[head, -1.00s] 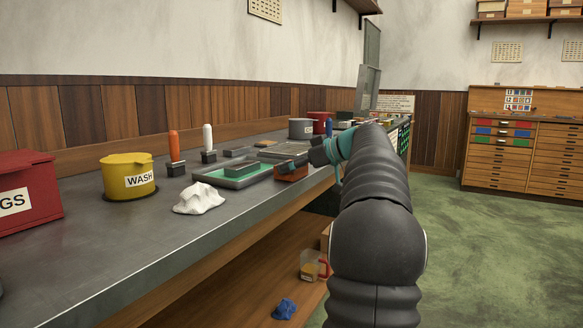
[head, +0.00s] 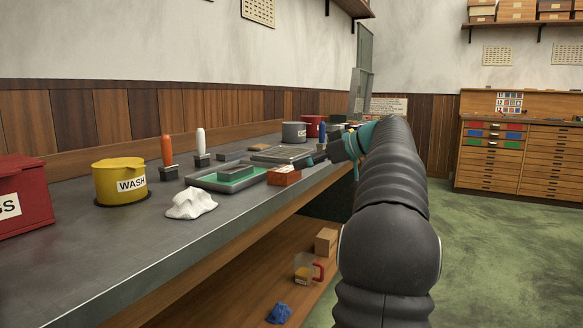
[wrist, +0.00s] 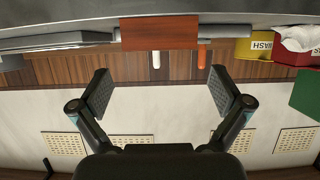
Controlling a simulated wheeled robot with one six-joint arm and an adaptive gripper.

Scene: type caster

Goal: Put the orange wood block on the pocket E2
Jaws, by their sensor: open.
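The orange wood block (head: 284,176) sits at the front edge of the grey bench, beside a tray. In the wrist view, which is upside down, the orange block (wrist: 160,32) lies ahead of my gripper, across the gap between the fingers. My gripper (wrist: 160,80) is open and empty, with its two pads wide apart. In the head view my gripper (head: 324,157) is to the right of the block and apart from it. I cannot make out pocket E2 in either view.
A jug (head: 306,268) and blue rag (head: 279,313) lie on the lower shelf. The green floor is clear at right.

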